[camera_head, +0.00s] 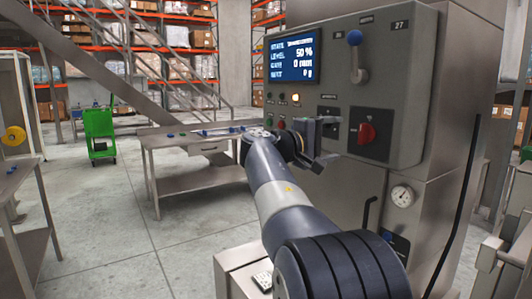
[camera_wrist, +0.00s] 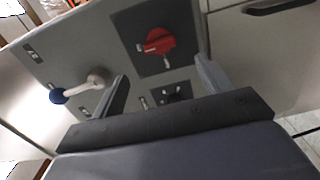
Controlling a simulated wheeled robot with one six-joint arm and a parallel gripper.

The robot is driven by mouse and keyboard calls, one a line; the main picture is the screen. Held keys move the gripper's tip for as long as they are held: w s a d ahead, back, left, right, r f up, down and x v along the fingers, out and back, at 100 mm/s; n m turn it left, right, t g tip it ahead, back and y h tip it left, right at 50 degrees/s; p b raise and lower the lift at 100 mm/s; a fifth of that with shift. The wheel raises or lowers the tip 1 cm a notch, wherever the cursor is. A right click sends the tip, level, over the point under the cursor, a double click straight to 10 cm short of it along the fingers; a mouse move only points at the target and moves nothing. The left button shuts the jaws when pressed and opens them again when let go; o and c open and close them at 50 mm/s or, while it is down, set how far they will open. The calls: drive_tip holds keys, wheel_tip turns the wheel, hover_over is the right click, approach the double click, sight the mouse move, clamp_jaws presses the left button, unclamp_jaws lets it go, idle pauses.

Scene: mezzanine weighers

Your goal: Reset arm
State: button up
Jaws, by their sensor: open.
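My arm reaches forward toward the grey machine cabinet (camera_head: 440,60). In the head view my gripper (camera_head: 322,142) is in front of the lower left part of the control panel, beside the small buttons. In the wrist view my gripper (camera_wrist: 162,84) has its two fingers spread apart, with nothing between them. The panel's red rotary knob (camera_wrist: 157,41) shows beyond the fingertips, toward the right one. A lever with a blue ball (camera_wrist: 58,96) shows to the left of the left finger.
The panel has a lit screen (camera_head: 293,57), a blue-ball lever (camera_head: 355,45) and a red knob (camera_head: 366,133). A round gauge (camera_head: 402,195) sits lower. A steel table (camera_head: 185,141) stands behind at left, with a green cart (camera_head: 100,130) beyond. Floor between is clear.

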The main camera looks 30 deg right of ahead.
sight(360, 135)
drive_tip(key=d, duration=0.7)
drive_tip(key=d+p, duration=0.1)
drive_tip(key=d, duration=0.2)
drive_tip(key=shift+w+d, duration=0.2)
drive_tip(key=shift+w, duration=0.2)
drive_tip(key=shift+f, duration=0.1)
